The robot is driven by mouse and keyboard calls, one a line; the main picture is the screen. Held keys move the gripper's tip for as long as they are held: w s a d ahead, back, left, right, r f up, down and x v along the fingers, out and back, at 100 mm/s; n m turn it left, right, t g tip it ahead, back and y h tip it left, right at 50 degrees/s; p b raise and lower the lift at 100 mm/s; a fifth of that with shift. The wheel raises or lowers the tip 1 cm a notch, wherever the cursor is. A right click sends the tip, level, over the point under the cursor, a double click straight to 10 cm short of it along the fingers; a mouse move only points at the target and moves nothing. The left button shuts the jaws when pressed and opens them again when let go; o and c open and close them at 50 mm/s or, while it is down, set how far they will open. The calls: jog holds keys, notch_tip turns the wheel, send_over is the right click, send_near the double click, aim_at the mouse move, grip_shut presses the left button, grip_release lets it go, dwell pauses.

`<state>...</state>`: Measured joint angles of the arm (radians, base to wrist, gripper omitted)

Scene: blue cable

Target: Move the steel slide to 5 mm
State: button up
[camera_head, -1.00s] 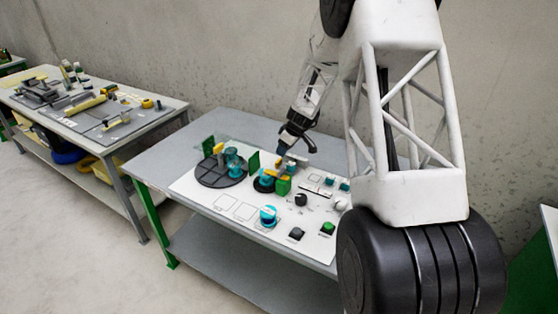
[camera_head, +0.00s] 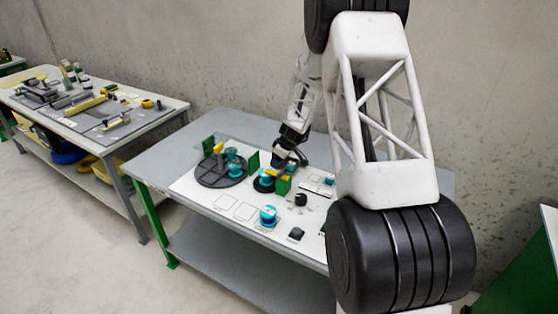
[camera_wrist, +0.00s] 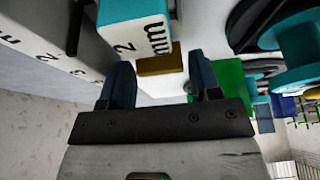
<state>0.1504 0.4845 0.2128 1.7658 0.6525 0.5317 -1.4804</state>
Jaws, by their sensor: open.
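I cannot pick out the steel slide for certain in either view. In the wrist view, a white block with a teal face (camera_wrist: 134,10), marked "2 mm", lies just beyond my gripper (camera_wrist: 160,82). A brass-coloured piece (camera_wrist: 160,62) shows between the two dark blue fingers, which stand apart; contact with it cannot be told. A white surface with printed numbers (camera_wrist: 40,45) is at the left, with a narrow dark bar (camera_wrist: 78,25) beside it. In the head view, my gripper (camera_head: 285,160) is low over the bench, behind a green block (camera_head: 283,186).
A dark round plate (camera_head: 215,178) with teal parts and green uprights stands left of my gripper. A teal cylinder (camera_head: 268,215) and dark knobs (camera_head: 301,199) are nearer on the white board (camera_head: 225,205). A second cluttered bench (camera_head: 90,105) is at the left.

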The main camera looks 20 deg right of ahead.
jog(key=shift+f, duration=0.1)
jog(key=shift+c, duration=0.3)
jog(key=c, duration=0.9)
jog(key=shift+w+a, duration=1.9)
jog(key=shift+w, duration=0.05)
jog(key=shift+c, duration=0.2)
jog(key=o, duration=1)
jog(key=shift+a, duration=0.1)
jog(key=shift+s, duration=0.15)
